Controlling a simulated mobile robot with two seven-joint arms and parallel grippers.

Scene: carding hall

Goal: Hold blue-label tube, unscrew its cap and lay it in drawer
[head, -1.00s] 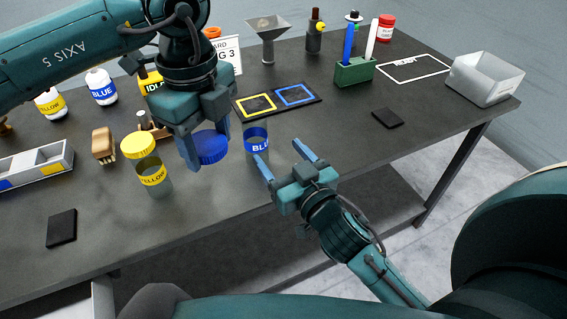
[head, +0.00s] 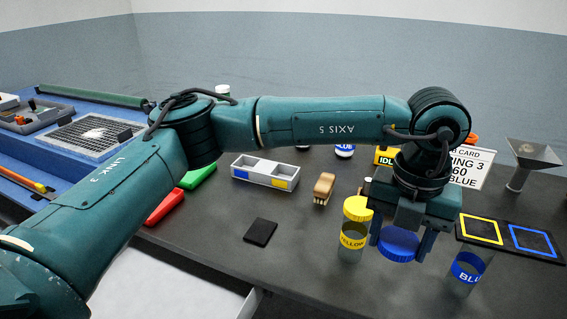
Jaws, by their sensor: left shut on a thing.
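The blue-label tube (head: 467,272) stands upright at the lower right, with no cap on it. My left gripper (head: 401,240) is shut on the blue cap (head: 398,243), just left of the tube and apart from it. The cap is held above the table, close to the yellow-label tube (head: 351,241), which stands with its yellow cap on. A pale, drawer-like shape (head: 165,290) juts out below the table's front edge at lower left; its inside is only partly in view. My right gripper is out of view.
A two-part tray (head: 265,173) with blue and yellow marks, a wooden brush (head: 324,188) and a black pad (head: 260,232) lie on the table. Red (head: 165,207) and green (head: 197,174) pieces lie left. A black board (head: 510,239) with yellow and blue squares lies right.

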